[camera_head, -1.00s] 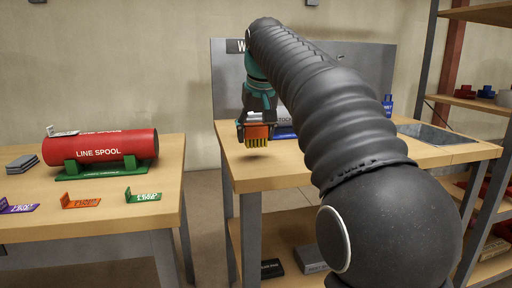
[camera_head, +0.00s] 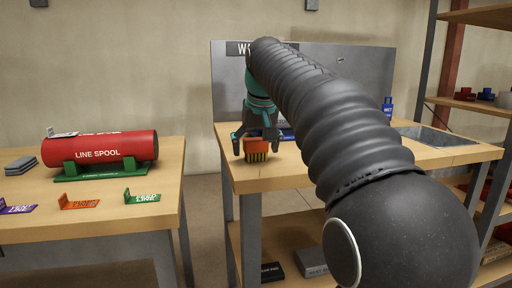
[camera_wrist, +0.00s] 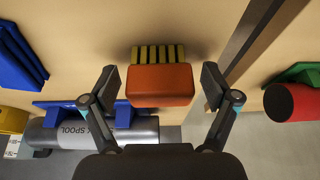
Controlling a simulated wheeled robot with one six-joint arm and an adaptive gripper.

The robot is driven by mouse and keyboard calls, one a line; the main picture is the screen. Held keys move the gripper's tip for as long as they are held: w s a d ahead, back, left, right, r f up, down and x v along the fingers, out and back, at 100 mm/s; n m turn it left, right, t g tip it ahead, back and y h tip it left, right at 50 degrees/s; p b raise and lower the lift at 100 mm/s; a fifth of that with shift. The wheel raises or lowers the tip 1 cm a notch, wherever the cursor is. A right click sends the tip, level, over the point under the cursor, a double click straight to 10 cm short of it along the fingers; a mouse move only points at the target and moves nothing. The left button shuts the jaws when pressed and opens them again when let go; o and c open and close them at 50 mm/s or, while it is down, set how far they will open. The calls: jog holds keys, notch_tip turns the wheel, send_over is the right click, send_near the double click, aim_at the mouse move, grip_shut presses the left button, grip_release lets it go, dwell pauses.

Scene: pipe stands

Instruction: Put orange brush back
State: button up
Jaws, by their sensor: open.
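The orange brush (camera_head: 256,146) has an orange block and yellow bristles and is near the front left corner of the right workbench (camera_head: 300,176). Its bristles point down and appear to meet the bench top. My gripper (camera_head: 256,138) is right above and around it, with its fingers spread. In the wrist view the brush (camera_wrist: 160,86) lies between the two open fingers of my gripper (camera_wrist: 160,80), with a visible gap on each side.
A grey stock spool (camera_wrist: 92,131) on a blue stand is close behind the brush. The left table carries a red line spool (camera_head: 100,147) on a green stand and purple, orange (camera_head: 79,203) and green (camera_head: 142,196) labelled brackets. A blue bottle (camera_head: 388,107) stands farther right.

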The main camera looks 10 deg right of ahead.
jog(key=p+v, duration=0.3)
jog(key=v, duration=0.9)
jog(key=shift+r, duration=0.1)
jog(key=s+f, duration=1.2)
jog(key=f, duration=0.3)
jog(key=s+f+t, duration=0.1)
jog(key=s+f, duration=1.2)
jog(key=f, duration=0.3)
jog(key=shift+s, duration=0.3)
